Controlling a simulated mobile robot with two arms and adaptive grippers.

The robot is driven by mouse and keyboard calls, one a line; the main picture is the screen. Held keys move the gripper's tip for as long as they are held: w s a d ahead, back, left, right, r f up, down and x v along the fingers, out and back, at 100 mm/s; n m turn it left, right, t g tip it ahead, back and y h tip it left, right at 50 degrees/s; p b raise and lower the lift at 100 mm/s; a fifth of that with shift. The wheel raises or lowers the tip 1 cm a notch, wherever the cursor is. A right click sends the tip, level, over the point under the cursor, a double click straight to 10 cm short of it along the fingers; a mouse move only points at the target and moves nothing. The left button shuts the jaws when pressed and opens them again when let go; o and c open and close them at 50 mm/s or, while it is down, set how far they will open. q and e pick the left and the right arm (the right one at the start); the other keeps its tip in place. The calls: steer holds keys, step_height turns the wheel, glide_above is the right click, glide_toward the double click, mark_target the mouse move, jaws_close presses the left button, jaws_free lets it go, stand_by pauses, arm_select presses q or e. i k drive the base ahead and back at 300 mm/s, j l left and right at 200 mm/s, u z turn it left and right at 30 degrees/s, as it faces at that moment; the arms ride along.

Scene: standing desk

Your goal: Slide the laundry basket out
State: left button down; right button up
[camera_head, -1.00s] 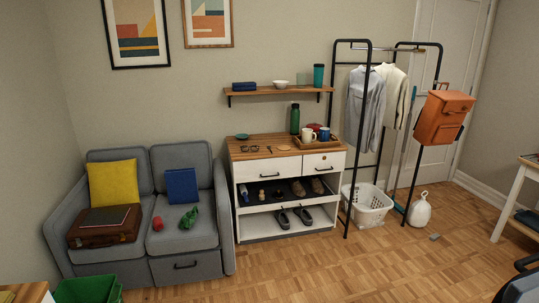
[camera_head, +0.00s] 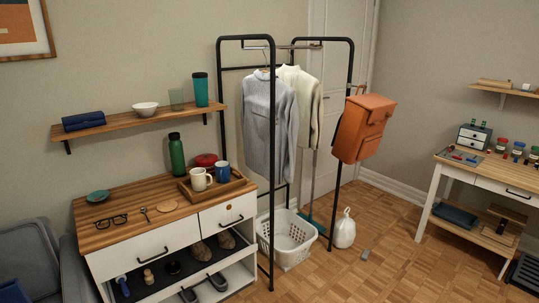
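The white laundry basket (camera_head: 292,252) with slotted sides stands on the wood floor under the black clothes rack (camera_head: 272,150). A rack post crosses in front of its left part. Neither of my grippers shows in the view.
A dresser (camera_head: 150,252) with a tray, mugs and shoes stands left of the basket. An orange backpack (camera_head: 362,128) hangs on the rack's right side. A white tied bag (camera_head: 344,230) and a small grey item (camera_head: 365,255) lie right of the basket. Floor in front is clear.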

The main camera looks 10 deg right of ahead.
mark_target(289, 254)
steer(key=i+l+z, duration=0.2)
steer(key=i+z, duration=0.2)
steer(key=i+l+z, duration=0.1)
steer(key=i+z, duration=0.7)
steer(key=i+j+z, duration=0.2)
steer(key=z, duration=0.2)
steer(key=i+u, duration=0.15)
steer(key=i, duration=0.3)
steer(key=i+l+u, duration=0.15)
steer(key=i, duration=0.3)
steer(key=i+l+u, duration=0.1)
steer(key=i, duration=0.4)
